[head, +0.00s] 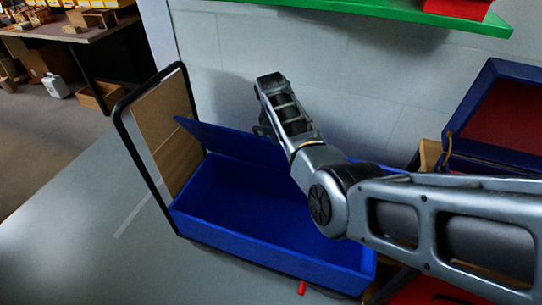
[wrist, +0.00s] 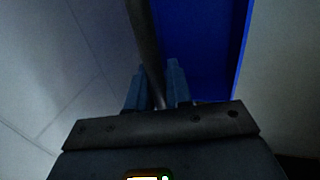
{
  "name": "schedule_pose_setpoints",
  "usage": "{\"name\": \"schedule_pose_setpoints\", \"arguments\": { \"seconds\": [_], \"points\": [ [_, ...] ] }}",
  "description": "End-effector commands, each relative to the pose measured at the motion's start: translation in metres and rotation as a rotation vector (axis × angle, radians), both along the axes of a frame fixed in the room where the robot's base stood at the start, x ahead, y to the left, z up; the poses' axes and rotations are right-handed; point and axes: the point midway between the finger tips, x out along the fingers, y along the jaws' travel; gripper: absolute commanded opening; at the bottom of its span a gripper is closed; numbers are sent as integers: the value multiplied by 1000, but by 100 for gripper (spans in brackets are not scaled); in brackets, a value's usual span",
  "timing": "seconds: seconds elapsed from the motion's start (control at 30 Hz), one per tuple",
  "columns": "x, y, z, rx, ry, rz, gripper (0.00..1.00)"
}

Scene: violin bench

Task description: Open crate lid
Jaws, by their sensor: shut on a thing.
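The blue crate (head: 300,262) stands open on the grey bench top. Its blue lid (head: 222,143) is raised along the back side and leans up and away from the opening. My gripper (head: 262,128) is at the lid's upper edge, partly hidden behind my wrist. In the wrist view, my gripper (wrist: 157,88) has its two fingers on either side of a dark bar (wrist: 145,40), which looks like the lid's handle. A blue panel (wrist: 205,45), probably the lid, shows beside it. The crate's inside looks empty where visible; my arm hides its right part.
A black-framed cart handle with a brown board (head: 160,115) stands left of the crate. A green shelf (head: 400,15) hangs above. An open violin case (head: 505,110) with red lining is at right. A small red thing (head: 302,288) lies in front.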

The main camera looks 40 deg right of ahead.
Motion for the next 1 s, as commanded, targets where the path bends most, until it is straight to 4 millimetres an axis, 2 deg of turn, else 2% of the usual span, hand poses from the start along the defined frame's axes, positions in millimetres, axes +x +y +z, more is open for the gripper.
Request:
{"name": "schedule_pose_setpoints", "arguments": {
  "seconds": [0.03,0.2,0.4,1.0],
  "points": [
    [6,-10,3,4,0,-5,0],
    [18,-28,13,1,-1,-3,0],
    [27,-42,19,1,0,-2,0],
    [31,-48,22,0,1,-1,0]
  ]
}}
